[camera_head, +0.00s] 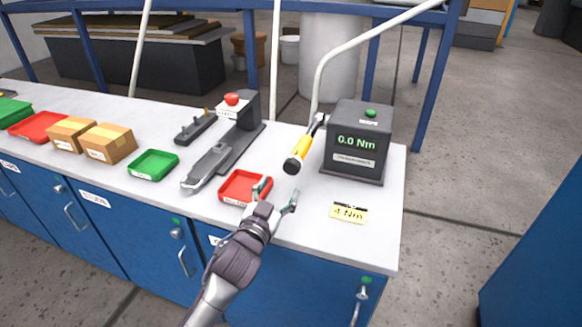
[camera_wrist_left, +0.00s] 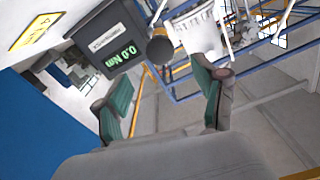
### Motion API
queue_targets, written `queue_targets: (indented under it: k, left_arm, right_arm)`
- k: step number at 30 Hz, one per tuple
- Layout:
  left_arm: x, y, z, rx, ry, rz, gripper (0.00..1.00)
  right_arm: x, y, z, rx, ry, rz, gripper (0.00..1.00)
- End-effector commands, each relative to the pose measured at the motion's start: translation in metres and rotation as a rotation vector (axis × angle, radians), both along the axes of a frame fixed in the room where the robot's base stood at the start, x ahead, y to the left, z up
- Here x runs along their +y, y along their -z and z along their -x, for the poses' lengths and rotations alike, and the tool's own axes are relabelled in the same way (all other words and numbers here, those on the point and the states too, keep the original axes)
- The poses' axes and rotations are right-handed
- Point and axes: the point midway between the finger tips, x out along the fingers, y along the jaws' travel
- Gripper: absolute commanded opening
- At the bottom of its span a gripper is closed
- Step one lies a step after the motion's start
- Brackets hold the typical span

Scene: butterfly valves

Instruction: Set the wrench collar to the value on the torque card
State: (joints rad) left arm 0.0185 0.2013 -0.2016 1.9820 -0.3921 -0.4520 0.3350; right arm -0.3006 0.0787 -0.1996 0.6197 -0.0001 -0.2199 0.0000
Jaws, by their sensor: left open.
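The torque wrench (camera_head: 298,154) has a yellow body and a dark round end. It sticks out beside the grey torque tester (camera_head: 356,145), whose display reads 0.0 Nm. The yellow torque card (camera_head: 348,212) reads 4 Nm and lies on the bench near its front right. My left gripper (camera_head: 276,194) is open and empty, over the front edge of the bench, nearer than the wrench and apart from it. In the left wrist view, the wrench's dark end (camera_wrist_left: 160,50) shows beyond the open fingers (camera_wrist_left: 160,98), with the tester (camera_wrist_left: 108,40) beside it. My right gripper is not in view.
A red tray (camera_head: 240,187) sits just left of my gripper. A green tray (camera_head: 153,165), cardboard boxes (camera_head: 108,143) and a grey fixture with a red knob (camera_head: 232,99) stand farther left. Bare bench lies around the card.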

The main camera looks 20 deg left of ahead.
Motion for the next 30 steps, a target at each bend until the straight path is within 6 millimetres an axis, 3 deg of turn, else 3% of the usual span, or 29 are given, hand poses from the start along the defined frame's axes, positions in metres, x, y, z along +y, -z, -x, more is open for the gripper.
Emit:
queue_targets:
  k: [6,12,18,26,30]
  left_arm:
    - [-0.001,-0.002,-0.049,0.0,-0.001,-0.001,0.7]
    - [-0.003,-0.001,-0.078,0.001,0.0,0.001,0.7]
    - [-0.003,0.0,-0.089,0.001,0.0,0.0,0.7]
    - [-0.003,0.001,-0.09,0.002,0.0,0.0,0.7]
    - [-0.003,0.001,-0.09,0.002,0.0,0.0,0.47]
  right_arm:
    - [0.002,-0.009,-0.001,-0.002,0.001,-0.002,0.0]
    - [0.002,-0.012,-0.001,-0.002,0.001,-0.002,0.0]
    - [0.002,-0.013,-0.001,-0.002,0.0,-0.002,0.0]
    - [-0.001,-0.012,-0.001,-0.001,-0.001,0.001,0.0]
    - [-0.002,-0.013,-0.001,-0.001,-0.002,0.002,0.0]
